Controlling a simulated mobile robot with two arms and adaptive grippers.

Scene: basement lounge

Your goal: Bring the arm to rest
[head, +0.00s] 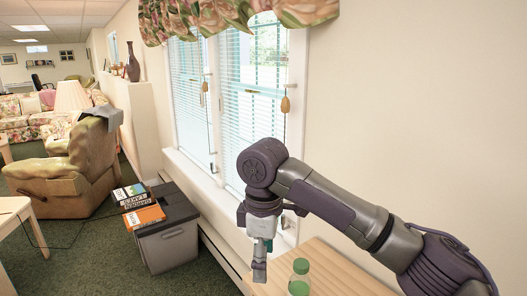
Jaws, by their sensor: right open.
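My right arm comes in from the lower right and bends down at its wrist. My right gripper (259,266) hangs pointing down at the left edge of a wooden table (335,275). It is open, with nothing seen between its fingers. Its fingers are small and seen nearly edge-on. My left gripper is not in view.
A window (250,100) and wall lie behind the arm. An armchair (70,170) is farther left.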

